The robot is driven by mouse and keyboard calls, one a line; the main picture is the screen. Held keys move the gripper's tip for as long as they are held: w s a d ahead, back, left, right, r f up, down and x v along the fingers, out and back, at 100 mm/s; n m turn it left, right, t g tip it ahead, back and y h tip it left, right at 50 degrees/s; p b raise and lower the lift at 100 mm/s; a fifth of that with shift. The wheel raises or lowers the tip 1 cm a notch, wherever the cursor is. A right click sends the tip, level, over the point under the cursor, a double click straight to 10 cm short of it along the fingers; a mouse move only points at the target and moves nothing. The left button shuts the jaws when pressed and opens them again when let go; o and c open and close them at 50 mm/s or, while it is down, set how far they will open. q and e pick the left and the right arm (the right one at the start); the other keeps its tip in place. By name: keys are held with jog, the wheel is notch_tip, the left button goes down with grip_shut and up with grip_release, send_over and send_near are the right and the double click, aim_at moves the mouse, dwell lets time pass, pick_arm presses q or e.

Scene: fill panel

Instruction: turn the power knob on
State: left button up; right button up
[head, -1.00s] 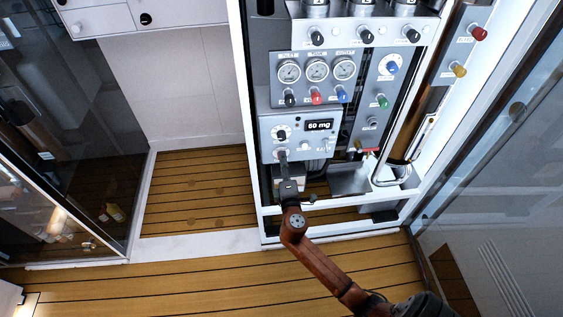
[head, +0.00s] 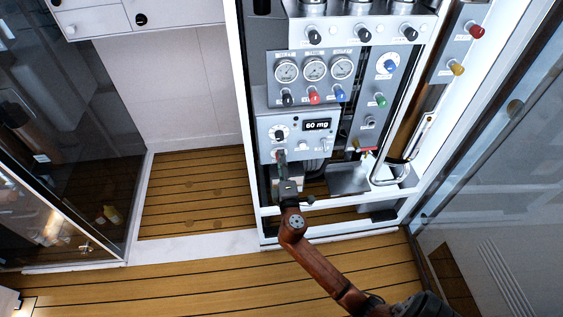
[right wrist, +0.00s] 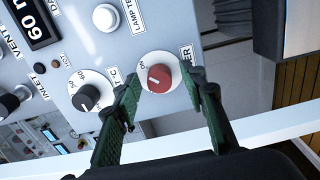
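The power knob (right wrist: 159,77) is red on a white dial with ON and OFF marks, in the right wrist view. Its label is partly hidden by a finger. My right gripper (right wrist: 160,84) is open, with one green finger on each side of the knob. A gap shows between the knob's red cap and each finger. I cannot tell how deep the tips reach. In the head view my right gripper (head: 281,166) is at the lower left of the grey panel (head: 268,150), below the 60 mg display (head: 317,125). My left gripper is not in view.
A black temperature knob (right wrist: 87,97) sits close beside the left finger, and a white lamp test button (right wrist: 105,17) lies above it. Gauges (head: 314,69) and coloured knobs fill the panel higher up. A white frame bar (head: 330,231) crosses below the panel.

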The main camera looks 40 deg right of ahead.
jog(key=v, duration=1.2)
jog(key=shift+s+d, duration=0.1)
dwell(0.4)
